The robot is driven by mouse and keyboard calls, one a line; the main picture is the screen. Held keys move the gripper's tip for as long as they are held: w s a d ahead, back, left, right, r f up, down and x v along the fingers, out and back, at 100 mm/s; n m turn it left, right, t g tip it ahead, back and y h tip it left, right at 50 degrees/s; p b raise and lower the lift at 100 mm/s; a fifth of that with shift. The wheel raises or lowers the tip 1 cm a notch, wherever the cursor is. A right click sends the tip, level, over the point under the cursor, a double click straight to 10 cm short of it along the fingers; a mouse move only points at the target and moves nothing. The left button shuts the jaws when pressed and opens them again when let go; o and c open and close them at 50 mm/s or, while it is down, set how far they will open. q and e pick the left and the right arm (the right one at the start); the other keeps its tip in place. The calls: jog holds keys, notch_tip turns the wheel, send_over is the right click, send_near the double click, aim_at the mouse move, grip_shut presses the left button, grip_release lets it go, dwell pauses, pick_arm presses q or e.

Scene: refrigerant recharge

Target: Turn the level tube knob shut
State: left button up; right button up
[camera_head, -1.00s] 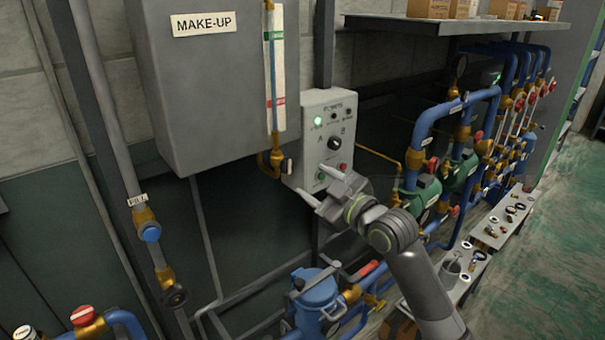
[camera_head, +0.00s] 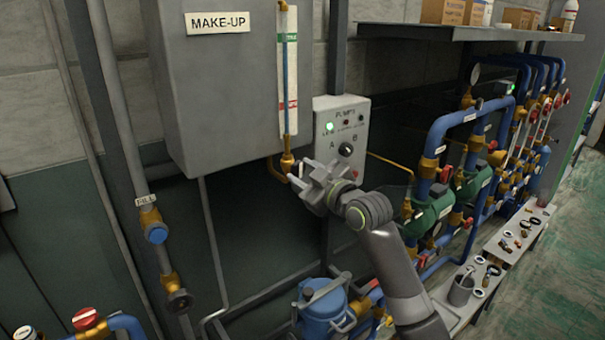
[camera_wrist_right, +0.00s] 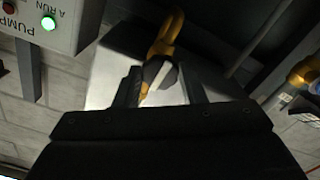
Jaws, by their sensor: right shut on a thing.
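The level tube (camera_head: 288,70) is a vertical gauge with a red, white and green scale beside the grey make-up tank (camera_head: 230,100). A brass elbow (camera_head: 286,163) is at its foot. My right gripper (camera_head: 303,180) is at the elbow, and in the head view it hides the knob. In the right wrist view, the dark level tube knob (camera_wrist_right: 160,74) with a pale stripe sits between the fingers (camera_wrist_right: 163,90), in front of the brass fitting (camera_wrist_right: 167,38). The right gripper is shut on the knob. My left gripper is not in view.
Blue pipes and green pumps (camera_head: 430,208) stand further right. A blue vessel (camera_head: 322,305) is below. A grey bench (camera_head: 480,285) holds small parts.

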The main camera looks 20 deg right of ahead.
jog(key=shift+r+m+p, duration=0.1)
jog(key=shift+m+p, duration=0.3)
jog(key=shift+p, duration=0.15)
jog(key=shift+c, duration=0.4)
jog(key=shift+m+p, duration=1.1)
jog(key=shift+p, duration=0.1)
jog(key=shift+m+p, duration=0.45)
jog(key=shift+m, duration=0.05)
jog(key=shift+f, duration=0.2)
